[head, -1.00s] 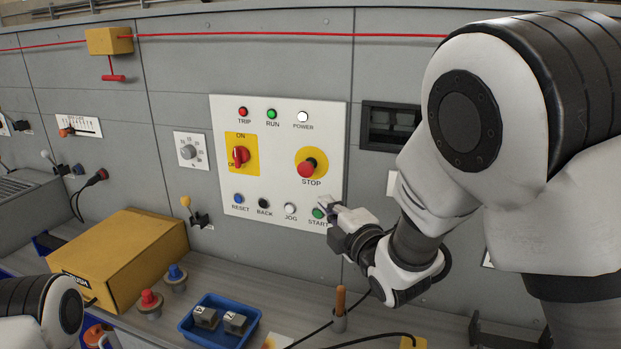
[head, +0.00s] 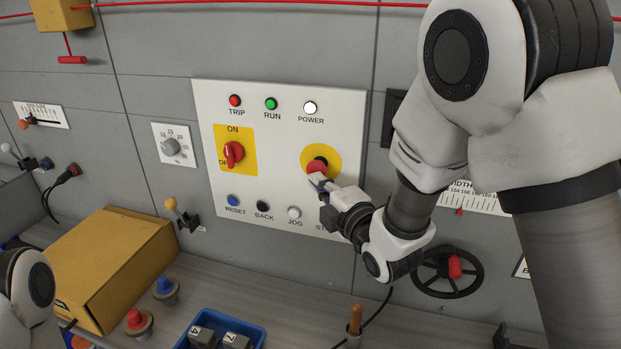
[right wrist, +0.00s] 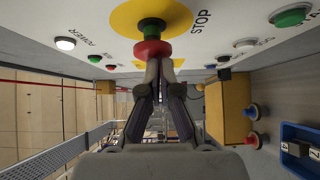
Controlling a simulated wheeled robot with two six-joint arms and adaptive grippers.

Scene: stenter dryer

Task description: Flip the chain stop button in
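The red stop button (head: 316,166) sits on a black collar in a yellow disc (head: 334,157) on the white control panel (head: 280,91). In the right wrist view the red button (right wrist: 152,49) stands out from its disc, just past the fingertips. My right gripper (head: 317,181) is at the button's lower edge, its two fingers converging to closed tips (right wrist: 159,66) with nothing between them. The tips look very near or touching the button; I cannot tell which. They partly cover the STOP label in the head view. My left gripper is not in view.
A red selector switch (head: 233,153) is left of the stop button. Reset (head: 233,200), back (head: 263,205) and jog (head: 294,213) buttons line the panel's bottom; my right gripper hides the start button in the head view. A cardboard box (head: 112,262) and blue tray (head: 262,331) stand below.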

